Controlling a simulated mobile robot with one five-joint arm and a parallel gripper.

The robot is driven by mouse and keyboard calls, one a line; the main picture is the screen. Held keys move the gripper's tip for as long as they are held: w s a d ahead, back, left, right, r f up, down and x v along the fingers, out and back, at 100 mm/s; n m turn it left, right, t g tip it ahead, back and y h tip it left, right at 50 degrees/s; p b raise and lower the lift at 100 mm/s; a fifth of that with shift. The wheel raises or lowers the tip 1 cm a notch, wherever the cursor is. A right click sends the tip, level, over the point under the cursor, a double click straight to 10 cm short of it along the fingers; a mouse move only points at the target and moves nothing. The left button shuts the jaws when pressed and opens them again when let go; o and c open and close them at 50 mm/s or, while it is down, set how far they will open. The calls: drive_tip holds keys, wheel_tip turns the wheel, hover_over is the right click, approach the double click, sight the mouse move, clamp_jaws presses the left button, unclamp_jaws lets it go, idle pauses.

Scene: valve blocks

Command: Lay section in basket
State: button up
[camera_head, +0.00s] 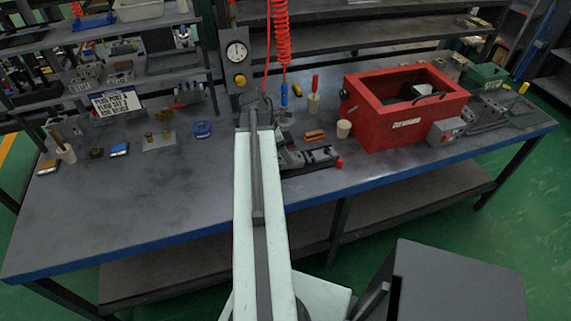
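My arm reaches forward over the bench, and my gripper (256,103) is at its far end, small and dark. I cannot tell whether it is open or shut or holds anything. A dark grey valve block assembly (318,156) lies on the bench just right of my arm, partly hidden by it. I cannot tell which part is the section. A red open-topped box (385,122) stands on the right of the bench. Something dark with a handle shows inside it, possibly the basket, but most of the inside is hidden by the walls.
The bench (120,215) is clear at front left. Small cups, a blue spool (202,130) and a sign (117,103) stand along the back left. A pressure gauge (237,52) and a red coiled hose (281,35) are behind my gripper. A pale cup (344,129) stands beside the red box.

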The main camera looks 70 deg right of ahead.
drive_tip(key=b+x, duration=0.4)
drive_tip(key=x, duration=0.1)
drive_tip(key=shift+w+a+f+b, duration=0.15)
drive_tip(key=shift+a+b, duration=0.05)
drive_tip(key=shift+b, duration=0.2)
clamp_jaws()
